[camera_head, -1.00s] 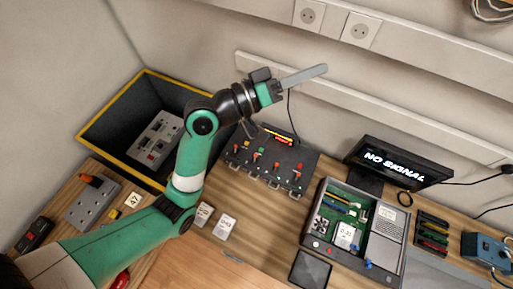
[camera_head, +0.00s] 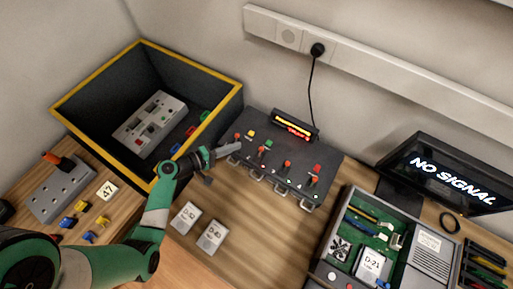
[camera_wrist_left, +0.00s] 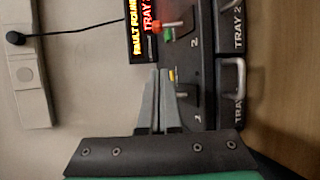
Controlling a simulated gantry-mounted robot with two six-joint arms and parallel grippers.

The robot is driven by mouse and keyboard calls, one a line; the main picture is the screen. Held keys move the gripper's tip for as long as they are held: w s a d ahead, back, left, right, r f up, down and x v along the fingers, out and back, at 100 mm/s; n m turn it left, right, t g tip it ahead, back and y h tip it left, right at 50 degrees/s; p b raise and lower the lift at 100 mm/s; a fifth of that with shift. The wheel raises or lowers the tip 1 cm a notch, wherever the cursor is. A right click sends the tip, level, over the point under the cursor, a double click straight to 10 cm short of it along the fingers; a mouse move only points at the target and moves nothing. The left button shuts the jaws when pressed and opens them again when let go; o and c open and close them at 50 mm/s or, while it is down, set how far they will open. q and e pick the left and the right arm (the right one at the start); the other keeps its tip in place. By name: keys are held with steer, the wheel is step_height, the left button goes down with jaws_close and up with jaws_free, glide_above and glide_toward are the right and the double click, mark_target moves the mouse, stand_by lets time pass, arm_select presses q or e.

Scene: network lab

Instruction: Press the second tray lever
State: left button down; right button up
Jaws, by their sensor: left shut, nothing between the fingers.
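The dark tray unit (camera_head: 285,175) stands on the bench below the wall strip, with a row of red-knobbed levers and wire handles. The second tray lever (camera_head: 262,151) is second from the left; in the left wrist view its red knob (camera_wrist_left: 156,28) shows beside a green button and the numeral 2. My left gripper (camera_head: 236,148) is shut and empty at the unit's left end, by the first lever (camera_head: 237,138). In the left wrist view its fingertips (camera_wrist_left: 158,74) are beside the first lever, below the second lever's knob in the picture. Contact cannot be judged. My right gripper is not in view.
A lit display (camera_head: 294,127) stands at the unit's back. A yellow-rimmed bin (camera_head: 220,112) is left of the unit. Two labelled cards (camera_head: 210,238) lie in front. An open device case (camera_head: 335,225) and a NO SIGNAL monitor (camera_head: 447,176) are to the right.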

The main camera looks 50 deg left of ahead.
mark_target(258, 142)
arm_select(q)
steer(key=shift+d, duration=0.1)
steer(key=b+x, duration=0.3)
steer(key=x, duration=0.7)
steer(key=shift+w+f, duration=0.1)
steer(key=shift+w, duration=0.1)
steer(key=s+d+p, duration=0.1)
steer(key=s+d+r+p, duration=0.1)
steer(key=s, duration=0.1)
steer(key=shift+d+r, duration=0.25)
steer(key=shift+d, duration=0.1)
